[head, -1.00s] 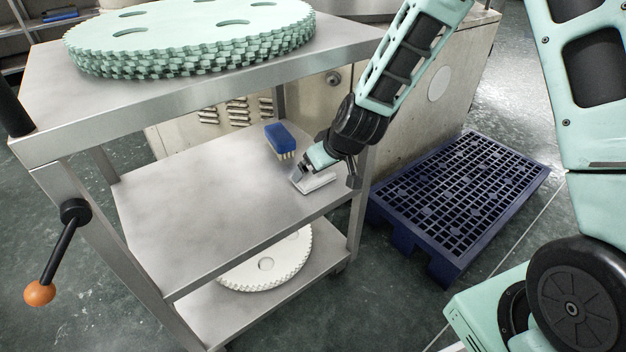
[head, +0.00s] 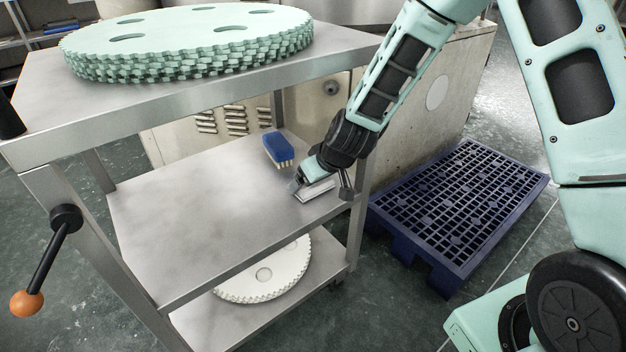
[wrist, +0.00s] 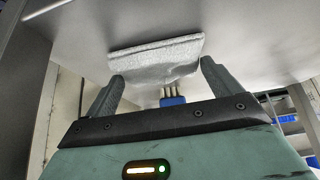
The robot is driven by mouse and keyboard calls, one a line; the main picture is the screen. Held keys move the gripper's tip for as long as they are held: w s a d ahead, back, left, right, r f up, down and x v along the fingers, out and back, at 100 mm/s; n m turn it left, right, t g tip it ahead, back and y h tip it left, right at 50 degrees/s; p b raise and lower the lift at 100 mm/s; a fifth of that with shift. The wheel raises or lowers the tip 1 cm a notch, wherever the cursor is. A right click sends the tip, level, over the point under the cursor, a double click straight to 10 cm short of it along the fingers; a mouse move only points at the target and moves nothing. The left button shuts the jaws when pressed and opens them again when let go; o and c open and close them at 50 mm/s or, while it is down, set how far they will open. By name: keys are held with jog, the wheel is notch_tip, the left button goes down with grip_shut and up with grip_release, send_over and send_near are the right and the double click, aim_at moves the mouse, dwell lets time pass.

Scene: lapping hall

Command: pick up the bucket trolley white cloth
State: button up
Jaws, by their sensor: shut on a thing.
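The white cloth (head: 318,191) is a small folded pad at the right edge of the trolley's middle shelf (head: 190,220). In the wrist view the cloth (wrist: 155,58) spans the space between my gripper's two fingers (wrist: 163,88), with a loose lower fold. My gripper (head: 301,184) reaches in from the upper right and is shut on the cloth. In the head view the gripper partly hides the cloth. I cannot tell whether the cloth still touches the shelf.
A blue brush (head: 278,148) lies just behind the gripper. The top shelf carries stacked green toothed discs (head: 190,45). A white toothed disc (head: 262,275) lies on the bottom shelf. A blue pallet (head: 462,210) is on the floor at right. The middle shelf's left side is bare.

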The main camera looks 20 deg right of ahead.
notch_tip(320, 180, up, 4)
jog(key=shift+p, duration=1.25)
jog(key=s+d+p, duration=0.2)
jog(key=s+p, duration=0.5)
jog(key=s, duration=0.1)
jog(key=s+d+p, duration=0.3)
jog(key=s+p, duration=0.5)
jog(key=s, duration=0.1)
jog(key=shift+d+f, duration=0.3)
jog(key=shift+f, duration=0.05)
